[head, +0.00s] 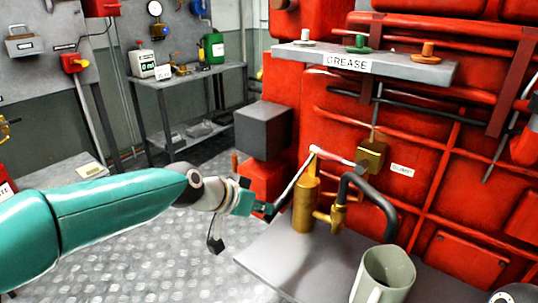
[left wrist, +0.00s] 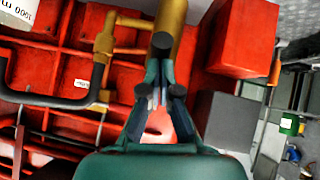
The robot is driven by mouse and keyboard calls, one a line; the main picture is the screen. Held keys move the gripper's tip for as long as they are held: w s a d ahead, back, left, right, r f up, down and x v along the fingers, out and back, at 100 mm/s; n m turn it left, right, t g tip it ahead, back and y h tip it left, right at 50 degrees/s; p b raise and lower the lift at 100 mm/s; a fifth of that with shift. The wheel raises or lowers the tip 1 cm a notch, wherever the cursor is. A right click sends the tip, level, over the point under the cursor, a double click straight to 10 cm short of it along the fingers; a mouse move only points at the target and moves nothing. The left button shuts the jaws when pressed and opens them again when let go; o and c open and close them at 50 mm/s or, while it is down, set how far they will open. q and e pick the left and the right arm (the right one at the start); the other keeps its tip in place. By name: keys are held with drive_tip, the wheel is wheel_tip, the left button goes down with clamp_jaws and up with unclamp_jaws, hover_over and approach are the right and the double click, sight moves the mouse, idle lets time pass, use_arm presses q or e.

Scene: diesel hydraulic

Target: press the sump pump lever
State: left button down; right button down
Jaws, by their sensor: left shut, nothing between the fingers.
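The brass sump pump (head: 305,207) stands upright on a grey shelf (head: 290,262); its body also shows at the top of the left wrist view (left wrist: 172,22). Its thin lever (head: 292,181) slopes from the pump's top down to the left. My left gripper (head: 264,208) is shut and empty, left of the pump, with its dark tips close to the lever's low end. I cannot tell whether they touch. In the left wrist view the shut fingers (left wrist: 160,60) point at the pump body. The lever is not clear there. My right gripper is not in view.
A pale jug (head: 386,272) stands on the shelf in front of the pump. A black hose (head: 375,200) curves right of the pump. A grey box (head: 263,130) juts out behind my left gripper. The red machine wall closes the right side. Open floor lies left.

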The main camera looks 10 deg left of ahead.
use_arm(q)
drive_tip(key=shift+s+d+f, duration=0.1)
drive_tip(key=shift+s+f, duration=0.1)
drive_tip(key=shift+f, duration=0.55)
drive_tip(key=shift+r, duration=0.4)
drive_tip(key=a+f+p+v, duration=0.1)
drive_tip(key=p+v, duration=0.1)
drive_tip(key=v, duration=1.1)
drive_tip(key=shift+s+r, duration=0.1)
drive_tip(key=shift+r, duration=0.05)
